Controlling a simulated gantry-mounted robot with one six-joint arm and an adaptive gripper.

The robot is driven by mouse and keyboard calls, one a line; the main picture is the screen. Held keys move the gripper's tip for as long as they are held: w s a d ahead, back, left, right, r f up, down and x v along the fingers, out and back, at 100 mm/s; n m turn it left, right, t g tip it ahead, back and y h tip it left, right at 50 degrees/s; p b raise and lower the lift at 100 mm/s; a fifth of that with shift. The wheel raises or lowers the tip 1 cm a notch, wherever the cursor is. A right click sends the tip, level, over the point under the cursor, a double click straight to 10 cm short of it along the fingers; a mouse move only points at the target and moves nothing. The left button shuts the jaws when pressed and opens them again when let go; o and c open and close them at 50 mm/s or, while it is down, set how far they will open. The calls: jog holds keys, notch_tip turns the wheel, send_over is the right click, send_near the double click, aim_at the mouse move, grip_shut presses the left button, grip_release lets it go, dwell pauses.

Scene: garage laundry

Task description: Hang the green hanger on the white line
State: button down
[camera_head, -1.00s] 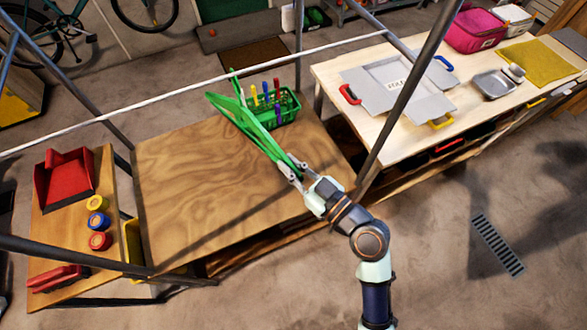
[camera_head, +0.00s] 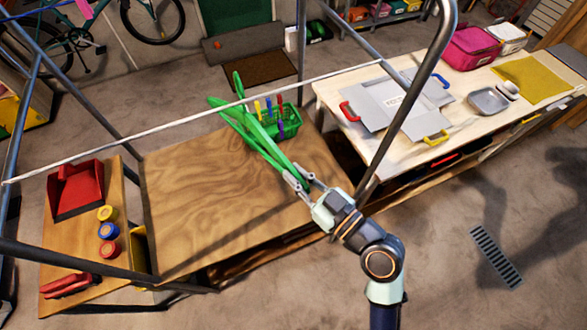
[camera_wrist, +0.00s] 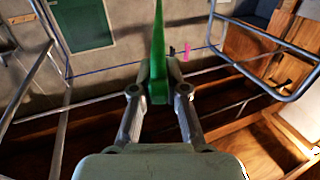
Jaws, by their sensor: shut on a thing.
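My gripper (camera_head: 299,181) is shut on the green hanger (camera_head: 262,143) near its lower end, over the front right of the wooden table. The hanger slants up and left, with its hook towards the far end. The white line (camera_head: 165,130) runs across the head view from lower left to upper right. In that view the hook shows above the line and the hanger's arms below it. I cannot tell whether they touch. In the wrist view the hanger (camera_wrist: 157,45) stands upright, edge-on, between the fingertips of my gripper (camera_wrist: 158,92).
The wooden table (camera_head: 215,210) is mostly bare. A green basket (camera_head: 291,126) with colored pegs stands behind the hanger. Metal frame posts (camera_head: 405,115) rise around the line. A red dustpan (camera_head: 75,187) lies on the left side table; a pale workbench (camera_head: 440,150) stands right.

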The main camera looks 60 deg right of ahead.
jog(key=shift+s+a+f, duration=0.1)
jog(key=shift+s+a, duration=0.15)
jog(key=shift+s, duration=0.15)
jog(key=shift+s+a+f+b, duration=0.15)
jog(key=shift+f+b, duration=0.2)
jog(key=shift+b, duration=0.25)
notch_tip(320, 180, down, 3)
jog(key=b, duration=0.3)
jog(key=shift+f, duration=0.1)
jog(key=c, duration=1.1)
grip_release()
jog(key=v, duration=1.1)
jog(key=shift+s+a, duration=0.1)
jog(key=shift+s, duration=0.3)
